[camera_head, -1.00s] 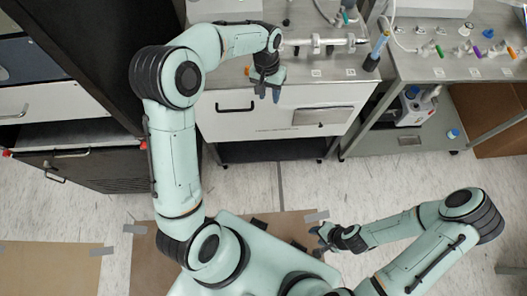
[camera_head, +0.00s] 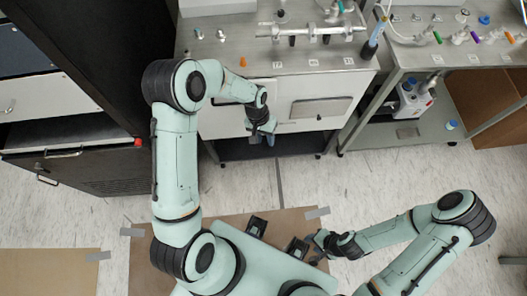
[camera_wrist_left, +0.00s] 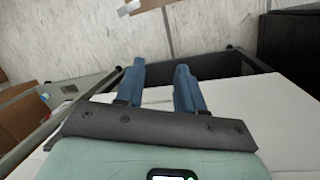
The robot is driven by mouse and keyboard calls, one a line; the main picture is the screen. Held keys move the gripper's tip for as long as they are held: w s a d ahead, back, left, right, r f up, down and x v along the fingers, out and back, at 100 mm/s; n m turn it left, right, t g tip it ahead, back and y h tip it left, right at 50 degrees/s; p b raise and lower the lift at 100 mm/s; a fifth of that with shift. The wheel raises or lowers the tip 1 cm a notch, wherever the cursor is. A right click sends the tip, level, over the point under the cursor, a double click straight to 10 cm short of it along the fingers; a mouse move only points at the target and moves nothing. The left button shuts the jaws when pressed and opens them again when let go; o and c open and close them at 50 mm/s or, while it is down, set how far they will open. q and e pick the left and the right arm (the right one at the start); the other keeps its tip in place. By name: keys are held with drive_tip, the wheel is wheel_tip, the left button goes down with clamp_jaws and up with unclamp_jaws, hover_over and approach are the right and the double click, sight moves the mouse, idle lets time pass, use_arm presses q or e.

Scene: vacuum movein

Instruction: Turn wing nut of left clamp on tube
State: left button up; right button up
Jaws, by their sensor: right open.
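The horizontal tube (camera_head: 312,29) runs along the back of the metal bench in the head view, with small dark clamp parts below it. The left clamp (camera_head: 292,38) is small, and I cannot make out its wing nut. My left gripper (camera_head: 262,137) is in front of the white cabinet, well short of the tube and apart from it. In the left wrist view its two blue fingers (camera_wrist_left: 158,90) are apart with nothing between them. The tube and clamps do not show in that view. My right gripper (camera_head: 318,246) is open, low near my base and far from the bench.
The white cabinet (camera_head: 314,108) stands under the bench top (camera_head: 215,58). An orange piece (camera_head: 243,62) is near the bench's front edge, and a blue-topped bottle (camera_head: 374,40) stands right of the tube. A second bench (camera_head: 440,65) is at right. Floor between bench and base is clear.

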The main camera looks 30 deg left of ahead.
use_arm(q)
drive_tip(key=shift+s+d+f+b, duration=0.2)
drive_tip(key=shift+s+f, duration=0.3)
drive_tip(key=shift+f, duration=0.25)
drive_tip(key=shift+s+d+f+b, duration=0.15)
drive_tip(key=shift+s+f, duration=0.3)
drive_tip(key=shift+f, duration=0.3)
drive_tip(key=shift+s+d+f+b, duration=0.1)
drive_tip(key=shift+s+d+f, duration=0.1)
drive_tip(key=shift+s+f, duration=0.45)
drive_tip(key=shift+w+f, duration=0.1)
drive_tip(key=shift+w, duration=0.05)
